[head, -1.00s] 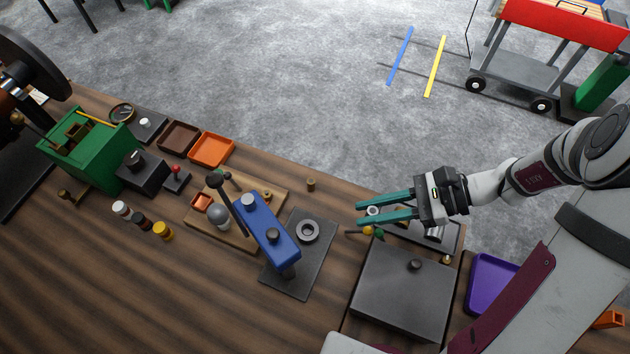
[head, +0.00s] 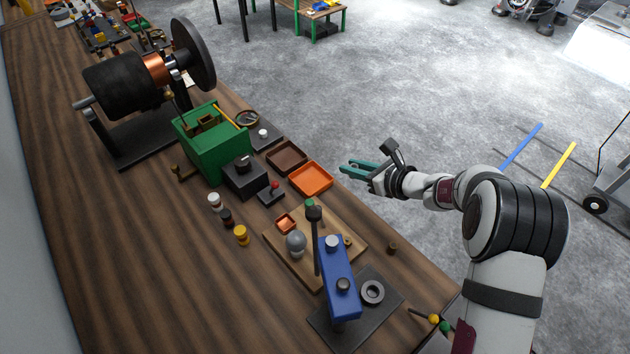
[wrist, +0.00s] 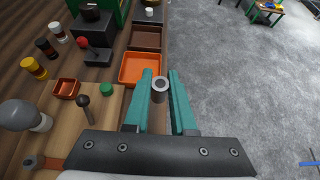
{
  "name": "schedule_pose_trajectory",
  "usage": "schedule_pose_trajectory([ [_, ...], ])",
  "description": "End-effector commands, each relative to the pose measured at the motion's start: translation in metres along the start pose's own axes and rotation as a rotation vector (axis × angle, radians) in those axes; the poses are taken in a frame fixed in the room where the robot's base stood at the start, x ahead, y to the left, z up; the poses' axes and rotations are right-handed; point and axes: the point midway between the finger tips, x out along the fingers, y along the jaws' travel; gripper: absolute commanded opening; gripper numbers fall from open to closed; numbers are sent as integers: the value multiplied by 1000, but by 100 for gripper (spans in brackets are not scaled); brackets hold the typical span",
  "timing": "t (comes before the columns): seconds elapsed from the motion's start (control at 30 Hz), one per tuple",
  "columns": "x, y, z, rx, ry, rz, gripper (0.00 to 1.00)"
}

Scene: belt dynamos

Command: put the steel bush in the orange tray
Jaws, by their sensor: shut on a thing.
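The steel bush (wrist: 160,90) is a short grey ring-shaped cylinder, seen from its open end between my teal fingertips in the wrist view. My gripper (head: 350,171) is shut on it, and the bush is hard to make out in the head view. The orange tray (head: 311,180) is a shallow, empty square tray at the bench's far edge. My fingertips are just right of it in the head view. In the wrist view the orange tray (wrist: 140,69) lies just left of and beyond the fingertips.
A brown tray (head: 286,157) adjoins the orange tray. A black box with a red-knobbed switch (head: 272,191) stands left of it. A wooden board (head: 316,257) carries a grey ball, a small copper tray and an upright dark lever. The blue block (head: 340,275) stands nearer.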

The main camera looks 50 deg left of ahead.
Motion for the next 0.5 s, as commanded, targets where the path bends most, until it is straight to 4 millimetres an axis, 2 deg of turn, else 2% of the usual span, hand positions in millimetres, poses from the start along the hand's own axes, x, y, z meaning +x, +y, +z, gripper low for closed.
schedule_pose_trajectory([
  [0.1,42,19,-4,-2,0,6,0],
  [0.2,70,30,-7,-2,0,5,0],
  [0.37,93,39,-11,-1,0,2,0],
  [0.5,108,39,-36,0,2,1,0],
])
